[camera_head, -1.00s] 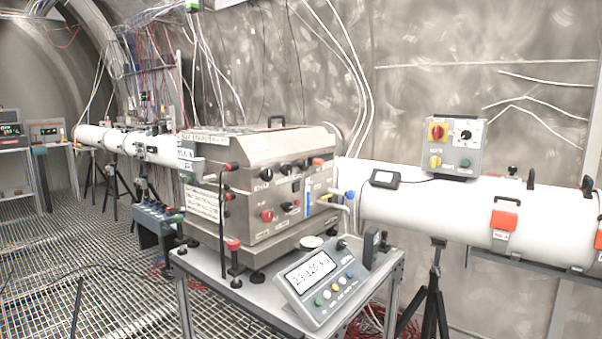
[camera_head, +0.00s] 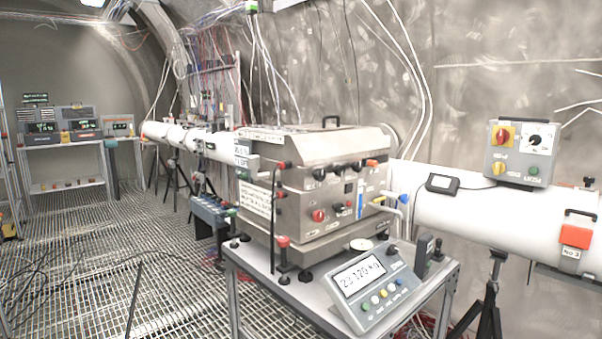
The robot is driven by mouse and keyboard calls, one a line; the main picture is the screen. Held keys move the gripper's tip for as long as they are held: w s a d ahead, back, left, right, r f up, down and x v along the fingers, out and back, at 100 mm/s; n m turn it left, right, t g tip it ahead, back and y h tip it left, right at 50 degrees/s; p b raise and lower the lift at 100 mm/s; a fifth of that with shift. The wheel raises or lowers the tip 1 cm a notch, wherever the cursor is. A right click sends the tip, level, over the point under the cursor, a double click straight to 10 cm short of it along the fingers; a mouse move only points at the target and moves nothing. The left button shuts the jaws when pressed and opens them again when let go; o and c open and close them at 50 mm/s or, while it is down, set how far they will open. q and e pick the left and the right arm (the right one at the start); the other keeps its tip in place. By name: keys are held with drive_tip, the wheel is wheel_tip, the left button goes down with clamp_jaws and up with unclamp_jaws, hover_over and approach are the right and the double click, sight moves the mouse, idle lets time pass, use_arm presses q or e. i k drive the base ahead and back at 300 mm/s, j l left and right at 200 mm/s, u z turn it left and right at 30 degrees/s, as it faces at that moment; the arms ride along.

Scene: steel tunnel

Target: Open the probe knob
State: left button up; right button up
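A steel box (camera_head: 290,216) stands on a table in the middle of the view. Its front carries several black knobs, such as one black knob (camera_head: 320,174), and a red knob (camera_head: 318,215). An orange-red part (camera_head: 371,163) sits at its upper right edge, and a blue-tipped part (camera_head: 403,198) sticks out at its right. I cannot read which knob is labelled probe. Neither of my grippers shows in this view.
The table (camera_head: 300,289) also holds a scale display (camera_head: 361,279) and a red-topped post (camera_head: 283,242). A white pipe (camera_head: 460,214) with a grey control box (camera_head: 519,154) runs right. The grated floor (camera_head: 100,250) is mostly open at left.

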sight(356, 167)
drive_tip(key=i+l, duration=0.15)
drive_tip(key=l, duration=0.25)
drive_tip(key=i+l+z, duration=0.1)
drive_tip(key=l, duration=0.3)
drive_tip(key=i+l, duration=0.45)
drive_tip(key=l, duration=0.3)
drive_tip(key=i+l+z, duration=0.1)
drive_tip(key=l, duration=0.3)
drive_tip(key=i+l, duration=0.25)
drive_tip(key=l+z, duration=0.05)
drive_tip(key=l, duration=0.05)
